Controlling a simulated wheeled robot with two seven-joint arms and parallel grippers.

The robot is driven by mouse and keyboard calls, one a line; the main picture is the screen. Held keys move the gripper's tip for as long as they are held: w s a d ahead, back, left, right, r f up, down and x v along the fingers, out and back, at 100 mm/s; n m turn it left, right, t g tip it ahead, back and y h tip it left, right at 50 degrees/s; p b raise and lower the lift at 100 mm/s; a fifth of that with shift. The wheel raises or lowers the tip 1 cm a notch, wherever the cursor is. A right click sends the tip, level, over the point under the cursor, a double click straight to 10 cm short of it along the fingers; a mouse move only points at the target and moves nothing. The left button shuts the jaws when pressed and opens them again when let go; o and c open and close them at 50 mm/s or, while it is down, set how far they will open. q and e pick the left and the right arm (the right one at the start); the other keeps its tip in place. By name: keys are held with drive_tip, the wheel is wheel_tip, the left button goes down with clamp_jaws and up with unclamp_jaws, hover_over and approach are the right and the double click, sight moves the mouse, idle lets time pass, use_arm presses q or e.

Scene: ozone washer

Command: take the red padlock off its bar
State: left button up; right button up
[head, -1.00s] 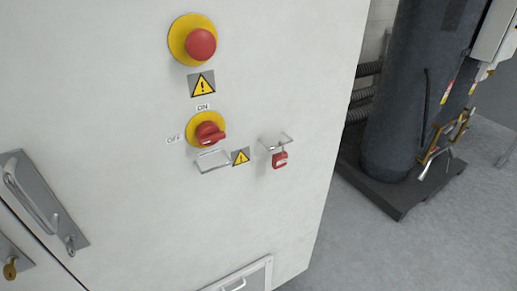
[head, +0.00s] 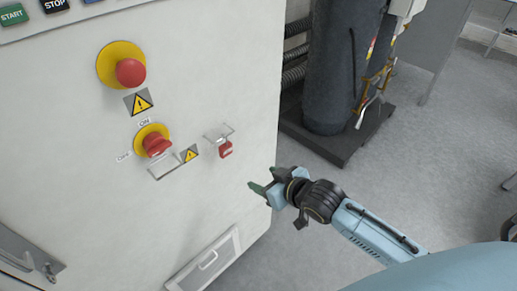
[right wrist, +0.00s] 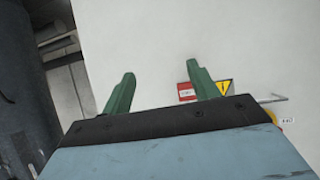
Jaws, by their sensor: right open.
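The red padlock (head: 225,149) hangs from a thin metal bar (head: 219,133) on the white cabinet front, right of the rotary switch. My right gripper (head: 262,178) is open and empty, to the right of the padlock and lower in the head view, apart from it. In the right wrist view the two green fingers (right wrist: 161,72) stand apart with nothing between them. The red padlock (right wrist: 186,92) shows there beside the right-hand finger, partly hidden by it. My left gripper is not in view.
A red rotary switch (head: 157,145) with a metal bracket and a red emergency button (head: 130,72) stick out from the cabinet (head: 90,190). A dark tank (head: 340,70) stands on a dark base behind the cabinet's right edge.

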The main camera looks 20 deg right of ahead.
drive_tip(key=y, duration=0.1)
approach(227, 144)
wheel_tip(227, 144, down, 2)
drive_tip(key=s+d, duration=0.1)
drive_tip(key=s, duration=0.1)
drive_tip(key=t+p, duration=0.1)
drive_tip(key=shift+n, duration=0.4)
drive_tip(key=x, duration=1.3)
drive_tip(key=shift+a+f, duration=0.1)
drive_tip(key=shift+a, duration=0.15)
drive_tip(key=c, duration=1.1)
drive_tip(key=shift+r, duration=0.2)
drive_tip(key=shift+r+p, duration=0.95)
drive_tip(key=shift+p, duration=0.35)
